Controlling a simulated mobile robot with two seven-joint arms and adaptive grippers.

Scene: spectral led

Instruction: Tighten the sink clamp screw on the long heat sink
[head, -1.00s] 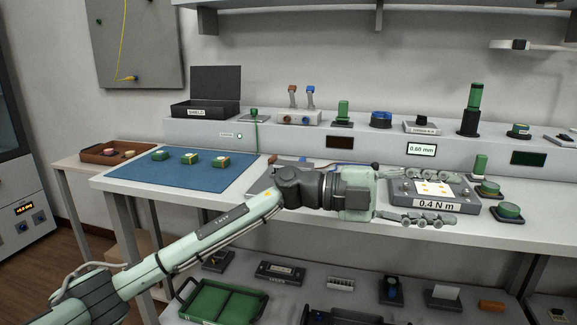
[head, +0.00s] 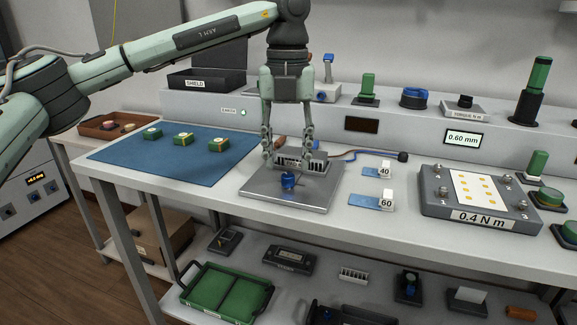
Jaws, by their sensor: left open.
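A finned dark and silver block (head: 316,163), which looks like a heat sink, sits on a grey metal plate (head: 262,192) on the bench. My left gripper (head: 287,148) points straight down above the plate. Its fingers are apart, in front of or around the block's left part; I cannot tell whether they touch it. The fingers hide some of the block. My right gripper is not in view.
A blue mat (head: 140,160) with several small green parts lies to the left. Small blue pads marked 40 (head: 363,170) and 60 (head: 362,200) lie to the right, beside a grey 0.4 N m block (head: 478,222). A raised shelf with a 0.60 mm display (head: 462,139) runs behind.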

